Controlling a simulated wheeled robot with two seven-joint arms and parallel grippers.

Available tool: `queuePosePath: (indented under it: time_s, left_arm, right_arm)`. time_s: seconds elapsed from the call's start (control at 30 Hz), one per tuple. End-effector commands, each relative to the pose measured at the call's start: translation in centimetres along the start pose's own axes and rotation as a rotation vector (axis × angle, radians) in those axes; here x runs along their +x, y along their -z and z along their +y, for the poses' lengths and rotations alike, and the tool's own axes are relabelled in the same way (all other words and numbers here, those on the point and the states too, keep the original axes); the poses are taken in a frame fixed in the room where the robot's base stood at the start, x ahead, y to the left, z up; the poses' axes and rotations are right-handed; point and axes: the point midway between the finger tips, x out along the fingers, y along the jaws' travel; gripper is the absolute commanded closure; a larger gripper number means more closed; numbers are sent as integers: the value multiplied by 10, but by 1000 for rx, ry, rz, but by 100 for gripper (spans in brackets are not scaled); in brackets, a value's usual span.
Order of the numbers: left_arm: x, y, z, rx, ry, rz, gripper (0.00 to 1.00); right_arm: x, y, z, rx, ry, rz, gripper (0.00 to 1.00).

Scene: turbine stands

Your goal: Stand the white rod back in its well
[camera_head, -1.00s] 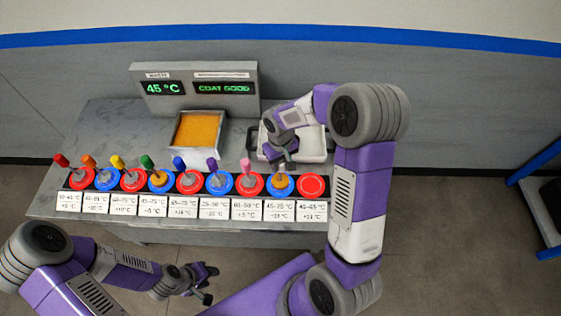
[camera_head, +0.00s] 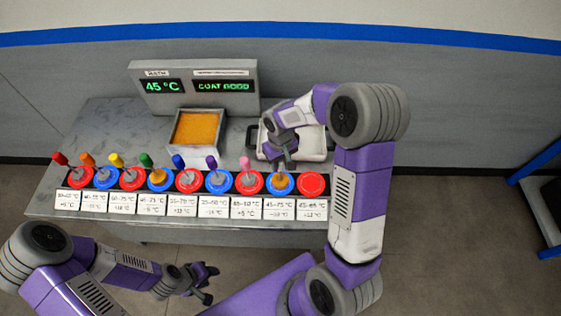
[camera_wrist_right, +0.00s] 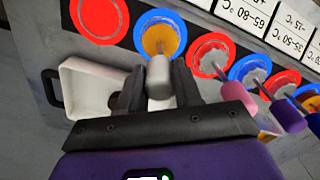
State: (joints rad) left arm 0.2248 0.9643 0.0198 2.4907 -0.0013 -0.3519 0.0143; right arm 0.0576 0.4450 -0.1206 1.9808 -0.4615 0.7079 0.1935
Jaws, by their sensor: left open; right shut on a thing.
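The white rod (camera_wrist_right: 159,76) shows in the right wrist view as a pale handle end between the jaws of my right gripper (camera_wrist_right: 159,88). My right gripper is shut on it. The rod lines up with a blue-ringed well with an orange inside (camera_wrist_right: 160,37); I cannot tell how deep its lower end sits. In the head view this well (camera_head: 281,183) is second from the right in the row, and my right gripper (camera_head: 283,163) is just behind and above it, hiding most of the rod. My left gripper (camera_head: 205,283) is open and empty in front of the table.
Several rods with coloured handles stand in the wells to the left, the pink one (camera_head: 246,164) closest. The rightmost red well (camera_head: 311,183) is empty. Behind are an orange bath (camera_head: 197,128), a white tray (camera_head: 318,150) and a display panel reading 45 °C and COAT GOOD (camera_head: 195,87).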

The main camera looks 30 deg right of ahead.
Motion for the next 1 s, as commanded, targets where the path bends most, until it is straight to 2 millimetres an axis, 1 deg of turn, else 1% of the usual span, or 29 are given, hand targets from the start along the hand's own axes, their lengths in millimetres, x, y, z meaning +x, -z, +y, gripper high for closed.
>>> queuePosePath:
  time_s: [0.03,0.33,0.37,0.53,0.73,0.77,0.8,1.0]
  left_arm:
    - [4,0,-2,0,0,0,57]
    - [4,0,-1,0,0,0,57]
    - [4,0,-1,0,0,0,57]
    - [3,0,-1,0,0,0,57]
    - [3,0,-1,0,0,0,57]
    - [3,0,-1,0,0,0,57]
    - [3,0,-1,0,0,0,57]
    - [3,0,-1,0,0,0,57]
  right_arm:
    - [10,-4,-1,0,3,-12,100]
    - [10,-5,-1,3,3,-16,100]
    - [10,-5,-1,3,3,-16,63]
    - [9,-4,-1,2,3,-13,37]
    - [7,-3,-1,1,2,-9,37]
    - [7,-3,-1,1,2,-10,34]
    - [7,-3,0,1,2,-10,28]
    - [6,-2,0,0,2,-8,28]
